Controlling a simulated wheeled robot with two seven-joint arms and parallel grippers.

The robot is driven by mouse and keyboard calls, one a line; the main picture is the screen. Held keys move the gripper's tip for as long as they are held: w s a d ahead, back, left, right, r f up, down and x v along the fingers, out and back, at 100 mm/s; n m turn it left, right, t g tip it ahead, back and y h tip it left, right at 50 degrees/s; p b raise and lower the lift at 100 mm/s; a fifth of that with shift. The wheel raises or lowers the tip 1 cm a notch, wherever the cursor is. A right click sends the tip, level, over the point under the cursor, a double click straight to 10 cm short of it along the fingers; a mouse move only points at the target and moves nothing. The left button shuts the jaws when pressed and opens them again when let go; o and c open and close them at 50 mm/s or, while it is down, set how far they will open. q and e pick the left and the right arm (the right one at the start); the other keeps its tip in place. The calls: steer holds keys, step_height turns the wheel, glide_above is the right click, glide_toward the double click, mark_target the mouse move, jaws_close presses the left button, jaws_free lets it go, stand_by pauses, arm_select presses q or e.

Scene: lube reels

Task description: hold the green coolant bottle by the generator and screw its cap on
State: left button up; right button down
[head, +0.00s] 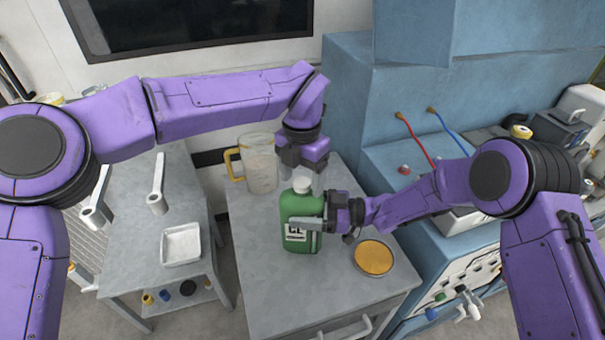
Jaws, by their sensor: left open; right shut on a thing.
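The green coolant bottle (299,212) stands upright on the grey cabinet top, with a black-and-white label on its front. A white cap (302,185) sits at the top of its neck; I cannot tell how tightly it is seated. My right gripper (318,223) comes from the right and is shut on the bottle's body. My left gripper (303,172) points down from above, right over the cap, open with its fingers around or close beside it. The fingertips are small and partly hidden, so contact with the cap is unclear. The blue machine (348,105), perhaps the generator, stands behind and to the right.
A clear jug with a yellow handle (260,165) stands behind the bottle on the cabinet (262,305). A round dish of amber liquid (374,257) lies right of the bottle. A lower table with a white tray (181,245) is at left. The cabinet's front area is clear.

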arm_select(q)
step_height(320, 180, up, 12)
stand_by(0.4)
arm_select(e)
jaws_free()
steer(key=shift+d+f, duration=0.1)
steer(key=shift+d, duration=0.2)
arm_select(q)
step_height(320, 180, down, 4)
steer(key=b, duration=0.3)
steer(key=shift+r, duration=0.25)
steer(key=shift+b, duration=0.3)
arm_select(e)
steer(key=d, duration=1)
steer(key=shift+s, duration=0.4)
